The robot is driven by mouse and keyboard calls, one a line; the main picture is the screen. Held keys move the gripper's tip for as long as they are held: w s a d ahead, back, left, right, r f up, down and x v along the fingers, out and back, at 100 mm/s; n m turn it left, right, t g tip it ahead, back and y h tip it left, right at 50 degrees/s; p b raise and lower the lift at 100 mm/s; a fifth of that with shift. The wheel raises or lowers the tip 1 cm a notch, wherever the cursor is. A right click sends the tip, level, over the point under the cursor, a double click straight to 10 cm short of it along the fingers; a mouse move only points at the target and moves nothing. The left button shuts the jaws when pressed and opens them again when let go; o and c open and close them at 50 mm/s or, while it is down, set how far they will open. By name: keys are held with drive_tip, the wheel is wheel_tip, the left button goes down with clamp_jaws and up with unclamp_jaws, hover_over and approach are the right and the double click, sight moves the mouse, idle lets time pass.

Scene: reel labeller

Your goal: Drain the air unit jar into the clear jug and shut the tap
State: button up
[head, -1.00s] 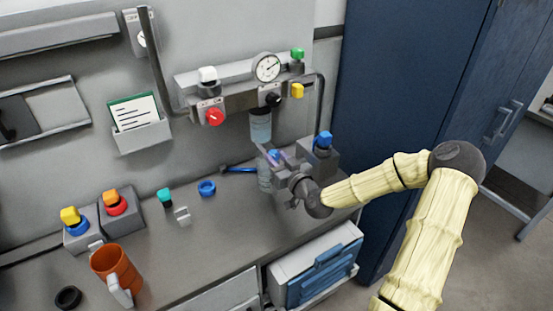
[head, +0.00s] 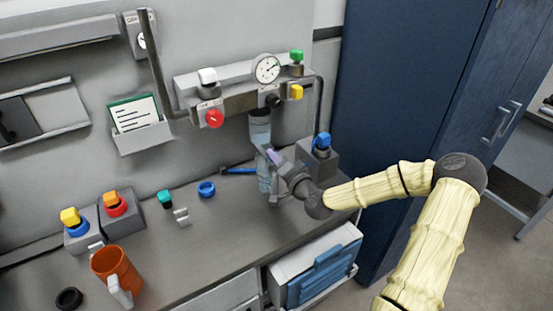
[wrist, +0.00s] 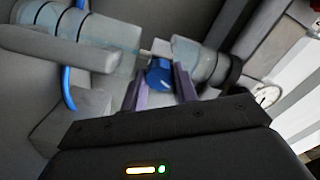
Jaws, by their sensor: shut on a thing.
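The air unit jar (head: 260,128) hangs clear and bluish under the grey air unit; in the wrist view the jar (wrist: 188,55) lies right of the tap. The blue tap (wrist: 159,75) sits between the purple fingers of my gripper (wrist: 160,88), which is shut on it. In the head view my gripper (head: 274,160) is just below the jar and hides the tap. The clear jug (head: 264,178) stands on the bench below the jar; it also shows in the wrist view (wrist: 95,35). A thin bluish line runs between tap and jug. The water level is unclear.
A gauge (head: 266,68), a red knob (head: 214,118) and coloured caps are on the air unit above. A grey block with a blue knob (head: 322,141) stands right of my gripper. An orange mug (head: 117,268) stands at the left front.

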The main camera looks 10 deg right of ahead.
drive_tip(key=shift+m, duration=1.7)
drive_tip(key=shift+d+f, duration=0.1)
drive_tip(key=o, duration=1)
drive_tip(key=shift+c, duration=0.2)
drive_tip(key=d+p+v, duration=0.1)
drive_tip(key=p+v, duration=0.3)
drive_tip(key=v, duration=0.8)
drive_tip(key=shift+r, duration=0.5)
